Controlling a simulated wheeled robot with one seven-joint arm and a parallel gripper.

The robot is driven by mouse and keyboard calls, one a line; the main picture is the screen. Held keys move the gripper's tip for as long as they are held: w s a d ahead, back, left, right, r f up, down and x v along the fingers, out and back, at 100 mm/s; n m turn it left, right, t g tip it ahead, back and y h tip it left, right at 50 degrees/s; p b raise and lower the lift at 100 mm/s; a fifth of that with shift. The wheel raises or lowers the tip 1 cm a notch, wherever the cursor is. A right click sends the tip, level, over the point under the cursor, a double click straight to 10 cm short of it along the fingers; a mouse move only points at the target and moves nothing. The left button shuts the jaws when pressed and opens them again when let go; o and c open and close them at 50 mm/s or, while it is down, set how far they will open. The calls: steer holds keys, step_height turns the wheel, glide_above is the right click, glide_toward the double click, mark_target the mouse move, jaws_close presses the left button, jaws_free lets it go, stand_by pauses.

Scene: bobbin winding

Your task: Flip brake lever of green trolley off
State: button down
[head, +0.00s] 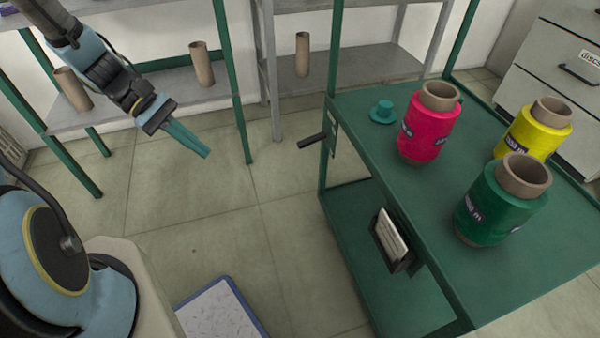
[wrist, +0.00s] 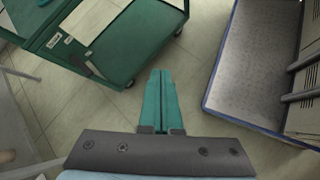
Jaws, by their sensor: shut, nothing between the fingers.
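The green trolley (head: 430,200) stands at the right in the head view. A dark lever handle (head: 312,141) sticks out to the left from a small plate near its far left corner post. My gripper (head: 208,154) is shut and empty, left of the lever and clearly apart from it, pointing down and right. In the wrist view my gripper (wrist: 160,72) shows its green fingers together over the floor. The trolley (wrist: 140,50) fills the upper left there, with wheels at its lower edge.
Red (head: 428,130), yellow (head: 535,130) and dark green (head: 500,210) spools and a small green knob-like piece (head: 383,112) stand on the trolley. Shelves with cardboard tubes (head: 202,65) line the back. A blue-edged board (head: 220,312) lies low in front. Floor (head: 250,210) left of the trolley is clear.

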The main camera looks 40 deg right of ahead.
mark_target(312, 140)
steer(key=w+d+f+n+h+b, duration=0.1)
steer(key=d+f+n+h+b, duration=0.4)
steer(key=f, duration=0.9)
steer(key=w+d+f+n+h+b, duration=0.2)
steer(key=d+f+n+h+b, duration=0.4)
steer(key=d+f+h+b, duration=0.6)
steer(key=d+f+b, duration=0.2)
steer(key=d+b, duration=0.1)
steer(key=b, duration=0.1)
steer(key=shift+d+f+n+g, duration=0.3)
steer(key=shift+d, duration=0.1)
steer(key=shift+d+b, duration=0.1)
steer(key=shift+b, duration=0.2)
steer(key=s+d+r+b, duration=0.2)
steer(key=d+r, duration=0.4)
steer(key=r, duration=0.3)
steer(key=shift+s+d+b, duration=0.3)
steer(key=shift+d+b, duration=0.1)
steer(key=shift+b, duration=0.45)
steer(key=shift+p, duration=0.3)
